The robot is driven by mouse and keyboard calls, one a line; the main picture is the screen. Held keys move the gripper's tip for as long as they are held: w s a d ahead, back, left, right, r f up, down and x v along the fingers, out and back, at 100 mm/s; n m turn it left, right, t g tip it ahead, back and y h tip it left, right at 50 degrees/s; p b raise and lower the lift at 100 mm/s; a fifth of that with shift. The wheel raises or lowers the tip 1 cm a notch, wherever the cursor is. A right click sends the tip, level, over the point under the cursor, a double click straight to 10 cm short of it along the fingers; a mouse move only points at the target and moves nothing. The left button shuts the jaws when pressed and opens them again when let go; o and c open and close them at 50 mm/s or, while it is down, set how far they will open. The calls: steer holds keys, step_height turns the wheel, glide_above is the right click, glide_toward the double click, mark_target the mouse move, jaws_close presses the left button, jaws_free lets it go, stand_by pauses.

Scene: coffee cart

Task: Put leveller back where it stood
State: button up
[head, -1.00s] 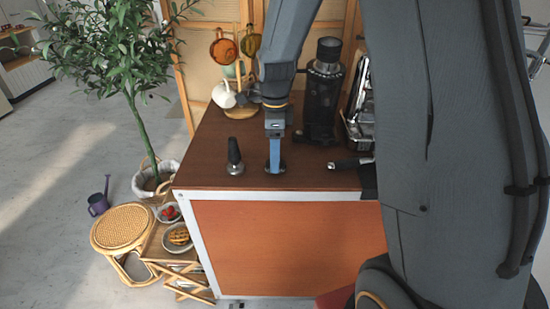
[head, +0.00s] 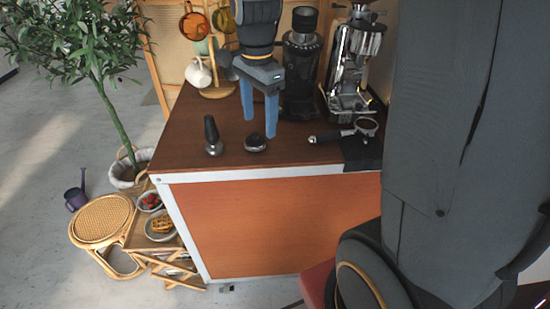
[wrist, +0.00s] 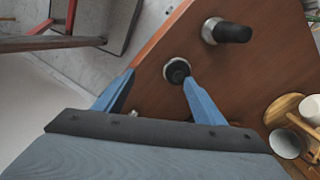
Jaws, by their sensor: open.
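The leveller (head: 256,143), a short dark round puck with a metal rim, sits flat on the brown cart top near its front edge. It also shows in the wrist view (wrist: 176,70), close to the tip of one finger. My gripper (head: 259,126) is open and empty, with its two blue fingers pointing down above and just behind the leveller. The fingers look clear of it. The tamper (head: 212,138), with a tall black handle and metal base, stands upright to the left of the leveller and appears in the wrist view (wrist: 229,32).
A portafilter (head: 345,133) lies at the right, partly over a dark mat (head: 362,154). A black grinder (head: 300,75) and a chrome espresso machine (head: 354,60) stand behind. A wooden mug stand (head: 217,90) is at the back left. Bare counter lies left of the tamper.

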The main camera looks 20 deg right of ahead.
steer(key=s+f+n, duration=0.6)
steer(key=s+n, duration=0.6)
steer(key=n, duration=0.2)
steer(key=shift+s+f+n+t, duration=0.25)
steer(key=shift+f+n+t, duration=0.05)
steer(key=shift+f+n, duration=0.1)
